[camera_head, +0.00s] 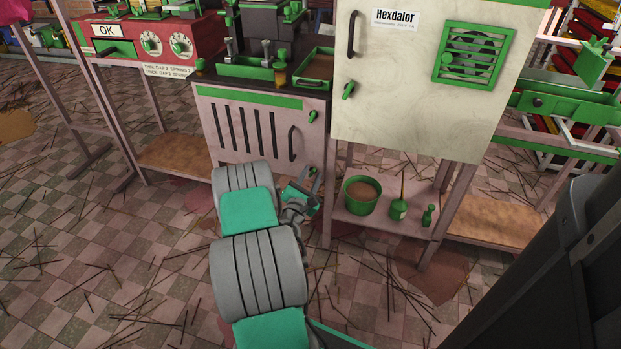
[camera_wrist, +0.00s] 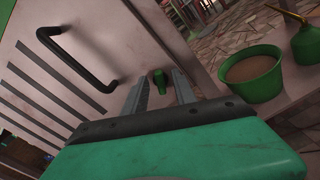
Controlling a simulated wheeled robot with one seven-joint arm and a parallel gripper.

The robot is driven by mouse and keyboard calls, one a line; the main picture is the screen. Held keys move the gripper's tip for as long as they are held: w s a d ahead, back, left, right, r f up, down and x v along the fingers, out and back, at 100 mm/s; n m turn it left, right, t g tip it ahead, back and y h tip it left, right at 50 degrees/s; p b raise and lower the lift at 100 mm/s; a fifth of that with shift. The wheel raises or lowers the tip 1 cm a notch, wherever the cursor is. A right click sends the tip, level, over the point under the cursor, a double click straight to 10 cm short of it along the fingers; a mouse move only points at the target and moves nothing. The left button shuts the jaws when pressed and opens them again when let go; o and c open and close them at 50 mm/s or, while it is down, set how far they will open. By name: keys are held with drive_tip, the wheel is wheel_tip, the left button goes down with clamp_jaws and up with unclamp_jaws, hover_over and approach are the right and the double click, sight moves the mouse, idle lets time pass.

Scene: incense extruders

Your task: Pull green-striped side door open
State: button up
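The side door (camera_head: 243,157) is a pale pink panel with several black slots and a green stripe (camera_head: 250,97) along its top. It looks closed. Its dark bar handle (camera_head: 292,143) is at the right side and also shows at upper left in the wrist view (camera_wrist: 72,62). One green latch (camera_head: 312,117) is above the handle. My gripper (camera_head: 311,182) is at the door's lower right corner.
To the right, a pale Hexdalor cabinet (camera_head: 410,85) hangs over a low shelf. The shelf holds a green pot (camera_head: 361,208), an oil can (camera_head: 398,209) and a small green bottle (camera_head: 428,216). Sticks litter the checkered floor (camera_head: 110,262). A red machine (camera_head: 150,42) stands at left.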

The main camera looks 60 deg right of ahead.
clamp_jaws()
idle(1.4)
